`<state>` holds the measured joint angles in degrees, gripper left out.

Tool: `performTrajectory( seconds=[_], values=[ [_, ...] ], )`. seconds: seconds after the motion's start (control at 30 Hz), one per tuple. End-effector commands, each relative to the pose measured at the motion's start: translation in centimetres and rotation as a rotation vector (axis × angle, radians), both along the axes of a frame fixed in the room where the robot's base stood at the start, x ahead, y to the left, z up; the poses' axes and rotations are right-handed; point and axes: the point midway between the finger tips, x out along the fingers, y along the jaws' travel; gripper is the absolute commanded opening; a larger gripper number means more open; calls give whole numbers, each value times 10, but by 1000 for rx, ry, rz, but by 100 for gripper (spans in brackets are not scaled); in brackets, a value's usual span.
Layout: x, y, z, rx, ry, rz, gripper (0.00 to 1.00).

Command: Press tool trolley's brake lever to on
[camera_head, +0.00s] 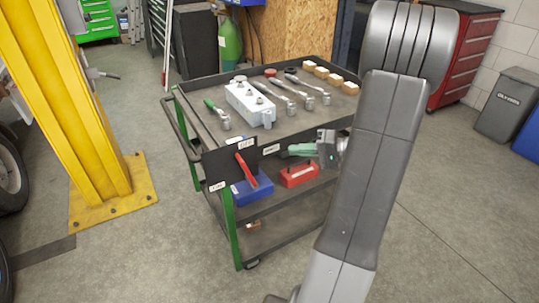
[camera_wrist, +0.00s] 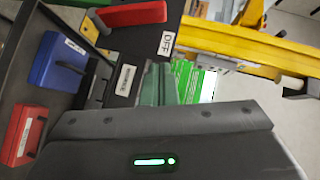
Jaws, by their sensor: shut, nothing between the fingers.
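The tool trolley (camera_head: 230,224) stands in the middle, with a dark plate (camera_head: 218,165) on its near end. The red brake lever (camera_head: 248,172) slants across this plate, its lower end down and to the right. The lever also shows at the top of the wrist view (camera_wrist: 130,15), near a label reading OFF (camera_wrist: 166,44). Another label (camera_head: 217,187) sits at the plate's lower left, too small to read. My gripper (camera_head: 286,152) is shut and empty, to the right of the lever and apart from it. In the wrist view the fingers (camera_wrist: 160,90) show only partly.
Spanners and a grey block (camera_head: 248,104) lie on the trolley's top. A blue box (camera_head: 250,189) and a red box (camera_head: 299,174) stand on the shelf below. A yellow post (camera_head: 70,100) rises at the left. The floor before the trolley is clear.

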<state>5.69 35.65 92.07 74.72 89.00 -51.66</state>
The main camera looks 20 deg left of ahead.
Motion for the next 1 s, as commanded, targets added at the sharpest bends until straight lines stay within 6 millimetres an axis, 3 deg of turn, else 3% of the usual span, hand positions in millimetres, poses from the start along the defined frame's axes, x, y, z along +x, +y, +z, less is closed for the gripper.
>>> performTrajectory(
  seconds=[0.53,0.7,1.0],
  values=[
    [-7,98,-22,-1,2,5,0],
    [-26,111,-30,-2,3,2,0],
    [-35,118,-34,-1,1,0,0]
  ],
)
